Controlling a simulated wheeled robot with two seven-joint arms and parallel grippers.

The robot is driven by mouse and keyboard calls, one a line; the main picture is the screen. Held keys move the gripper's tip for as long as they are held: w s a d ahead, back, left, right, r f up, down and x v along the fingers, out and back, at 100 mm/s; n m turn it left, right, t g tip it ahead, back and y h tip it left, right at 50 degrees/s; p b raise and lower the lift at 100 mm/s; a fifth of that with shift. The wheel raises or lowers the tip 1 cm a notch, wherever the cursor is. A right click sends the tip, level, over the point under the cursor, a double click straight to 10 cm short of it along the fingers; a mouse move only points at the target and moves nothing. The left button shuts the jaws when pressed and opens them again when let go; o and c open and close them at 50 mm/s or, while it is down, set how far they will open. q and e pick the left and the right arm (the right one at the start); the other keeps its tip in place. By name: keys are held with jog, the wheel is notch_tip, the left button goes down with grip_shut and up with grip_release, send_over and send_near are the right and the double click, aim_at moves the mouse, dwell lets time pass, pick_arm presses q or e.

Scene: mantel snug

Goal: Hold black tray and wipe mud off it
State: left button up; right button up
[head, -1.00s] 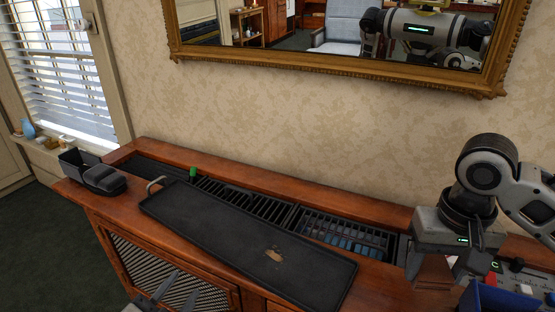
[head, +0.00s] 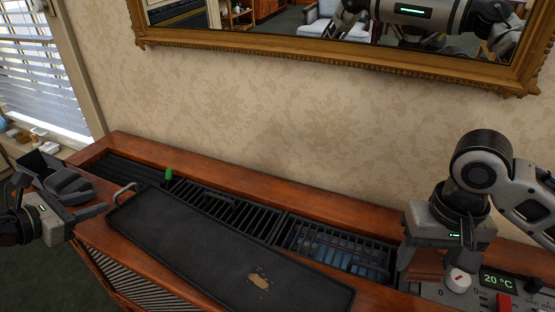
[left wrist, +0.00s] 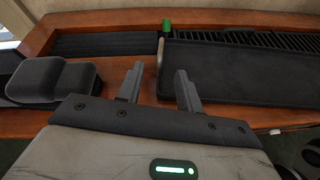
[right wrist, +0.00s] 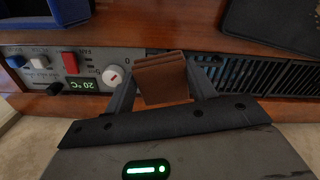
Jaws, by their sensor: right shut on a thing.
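The black tray (head: 190,245) lies slanted on the wooden cabinet top, partly over the grilles, with a tan mud patch (head: 260,281) near its right end. A metal handle (head: 125,192) stands at its left end. My left gripper (head: 97,204) is open and empty, left of the handle. In the left wrist view the handle (left wrist: 160,58) appears beyond and between the open fingers (left wrist: 157,82), apart from them. My right gripper (head: 427,268) is shut on a brown block (right wrist: 162,78), right of the tray and away from the mud.
A black open box with a rounded lid (left wrist: 45,78) sits left of the tray. A control panel with dials (right wrist: 75,70) and a blue bin (right wrist: 50,12) are near my right gripper. A wall rises behind.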

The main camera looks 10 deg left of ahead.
pick_arm(q)
jog(key=x, duration=0.9)
jog(key=shift+d, duration=0.1)
jog(key=shift+c, duration=0.4)
jog(key=shift+o, duration=0.4)
grip_shut()
dwell(0.8)
